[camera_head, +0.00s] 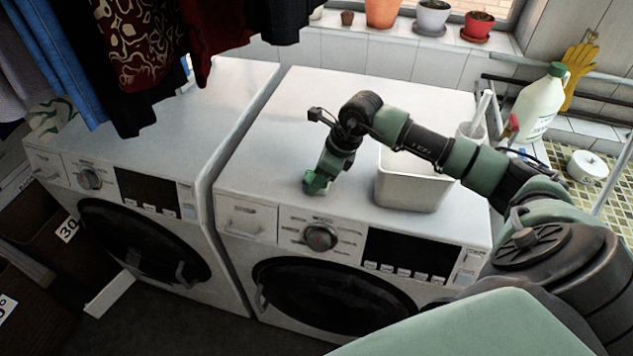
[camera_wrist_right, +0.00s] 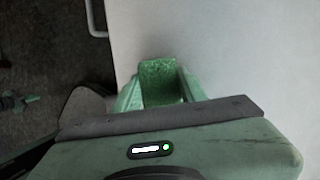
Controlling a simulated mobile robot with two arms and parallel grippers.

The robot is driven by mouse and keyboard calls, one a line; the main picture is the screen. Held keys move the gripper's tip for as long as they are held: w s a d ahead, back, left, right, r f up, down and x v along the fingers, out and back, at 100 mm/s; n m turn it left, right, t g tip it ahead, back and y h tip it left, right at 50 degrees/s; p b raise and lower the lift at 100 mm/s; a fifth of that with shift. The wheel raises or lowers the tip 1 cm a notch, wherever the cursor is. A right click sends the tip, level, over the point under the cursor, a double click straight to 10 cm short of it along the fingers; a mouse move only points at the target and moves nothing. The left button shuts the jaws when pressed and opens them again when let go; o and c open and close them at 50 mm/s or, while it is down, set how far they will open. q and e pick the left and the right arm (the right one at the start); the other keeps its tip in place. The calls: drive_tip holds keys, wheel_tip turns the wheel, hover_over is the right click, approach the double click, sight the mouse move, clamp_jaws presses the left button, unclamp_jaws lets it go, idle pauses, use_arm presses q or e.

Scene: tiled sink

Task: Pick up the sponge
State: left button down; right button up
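The sponge is a green, speckled block and shows in the right wrist view (camera_wrist_right: 158,78), between the two fingers of my right gripper (camera_wrist_right: 160,88). The fingers press along both its sides, so the gripper looks shut on it. In the head view my right gripper (camera_head: 318,182) points down at the front edge of the right washing machine's white top (camera_head: 285,130). There the sponge is hard to tell from the green fingers. I cannot tell whether the sponge touches the top. My left gripper is not in view.
A white, open bin (camera_head: 410,195) stands close to the right of my gripper. A second washing machine (camera_head: 215,95) is at left, with hanging clothes (camera_head: 150,50) above it. A white jug (camera_head: 540,105) and a pot (camera_head: 587,166) are at right. The top left of my gripper is clear.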

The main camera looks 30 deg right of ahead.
drive_tip(key=shift+c, duration=1.2)
drive_tip(key=shift+r, duration=0.1)
drive_tip(key=shift+r+b, duration=0.3)
drive_tip(key=shift+r, duration=0.25)
wheel_tip(320, 180, up, 19)
drive_tip(key=b, duration=0.4)
